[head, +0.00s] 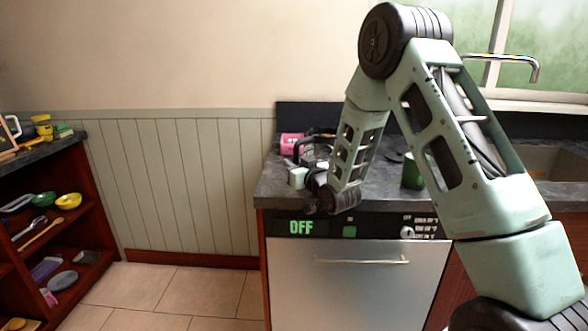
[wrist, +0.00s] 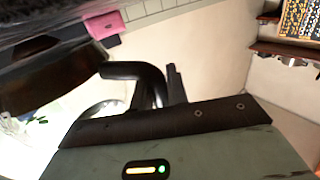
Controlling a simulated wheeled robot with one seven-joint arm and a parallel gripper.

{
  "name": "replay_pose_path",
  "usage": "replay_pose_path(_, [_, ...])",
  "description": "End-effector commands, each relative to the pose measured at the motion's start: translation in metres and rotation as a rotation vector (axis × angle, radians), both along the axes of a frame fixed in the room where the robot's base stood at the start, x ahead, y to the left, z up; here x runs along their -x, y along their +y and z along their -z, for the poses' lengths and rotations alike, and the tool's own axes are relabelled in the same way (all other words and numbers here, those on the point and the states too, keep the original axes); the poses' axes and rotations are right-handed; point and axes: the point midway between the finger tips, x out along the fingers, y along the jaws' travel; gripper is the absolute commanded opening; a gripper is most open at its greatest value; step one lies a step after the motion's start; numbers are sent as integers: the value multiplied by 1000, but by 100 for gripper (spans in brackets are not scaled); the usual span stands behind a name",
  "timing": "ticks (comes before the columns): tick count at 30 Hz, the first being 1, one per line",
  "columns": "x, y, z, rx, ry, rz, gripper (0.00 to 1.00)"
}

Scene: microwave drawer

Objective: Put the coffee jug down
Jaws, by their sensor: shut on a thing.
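The coffee jug (head: 318,143) shows in the head view as a dark shape at the left end of the counter, largely covered by my arm. In the wrist view its black curved handle (wrist: 135,70) is close up, with a dark part of it at the left. My gripper (head: 312,178) is low over the counter's front left corner. In the wrist view my gripper (wrist: 165,88) is shut on the handle. The jug's base is hidden, so I cannot tell whether it touches the counter.
The dark counter (head: 385,180) has a pink object (head: 291,143) at the back left and a green cup (head: 413,172) right of my forearm. A sink (head: 555,160) is at the right. The dishwasher (head: 355,280) below is closed. Shelves (head: 60,230) with dishes stand at the left.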

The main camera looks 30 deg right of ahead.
Motion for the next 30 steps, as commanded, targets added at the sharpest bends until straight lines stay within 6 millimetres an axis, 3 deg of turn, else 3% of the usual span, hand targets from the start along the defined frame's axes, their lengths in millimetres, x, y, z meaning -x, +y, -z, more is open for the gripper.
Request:
replay_pose_path(4, [-1,0,11,2,-6,0,0])
replay_pose_path(16, [-1,0,16,2,-7,0,0])
replay_pose_path(17, [0,0,17,0,-2,0,21])
replay_pose_path(18, [0,0,16,0,-2,0,32])
replay_pose_path(19, [0,0,16,0,-2,0,38])
replay_pose_path(30, [0,0,11,0,-2,0,38])
